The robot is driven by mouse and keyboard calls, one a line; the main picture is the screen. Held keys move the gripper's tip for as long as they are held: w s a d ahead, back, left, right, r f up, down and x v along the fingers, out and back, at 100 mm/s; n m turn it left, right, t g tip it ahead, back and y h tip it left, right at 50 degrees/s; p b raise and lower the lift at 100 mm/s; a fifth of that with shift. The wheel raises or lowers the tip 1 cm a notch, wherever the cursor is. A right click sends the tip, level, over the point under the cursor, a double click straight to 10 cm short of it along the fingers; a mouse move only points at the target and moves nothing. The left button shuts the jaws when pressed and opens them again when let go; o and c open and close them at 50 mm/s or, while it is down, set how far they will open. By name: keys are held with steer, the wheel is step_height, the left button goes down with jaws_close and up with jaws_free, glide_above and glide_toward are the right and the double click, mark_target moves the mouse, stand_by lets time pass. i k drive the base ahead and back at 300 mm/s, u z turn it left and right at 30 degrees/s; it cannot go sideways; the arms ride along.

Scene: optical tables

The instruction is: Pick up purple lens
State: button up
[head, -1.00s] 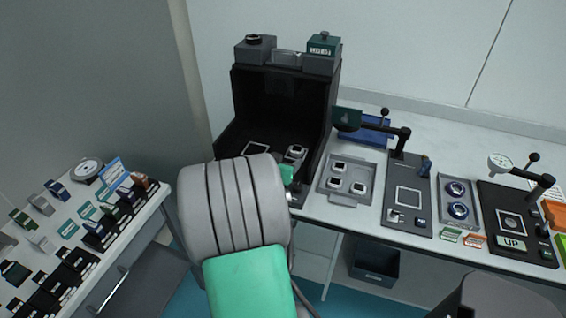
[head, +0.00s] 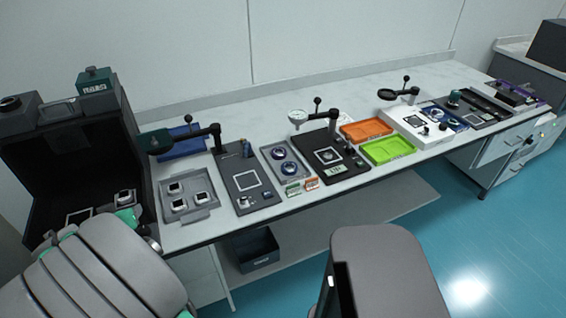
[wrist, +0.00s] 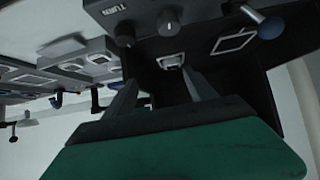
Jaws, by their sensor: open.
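Two round lenses with a blue-purple tint, the upper one (head: 279,152) and the lower one (head: 289,168), sit in a grey tray (head: 268,150) on the bench in the head view. I cannot tell which one is the purple lens. My gripper (wrist: 160,82) is open and empty in the wrist view. Its fingers point towards a small white-framed block (wrist: 170,60) inside the black open-front box (head: 60,150). In the head view my arm mostly hides the gripper, which is at the box, well left of the lenses.
A grey tray with small square pieces (head: 172,210) and a dark plate with a jointed arm (head: 243,190) stand between the box and the lens tray. To the right are a dark gauge plate (head: 345,168), an orange tray (head: 366,131) and a green tray (head: 388,150).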

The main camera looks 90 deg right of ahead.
mark_target(278, 153)
steer(key=z, duration=3.25)
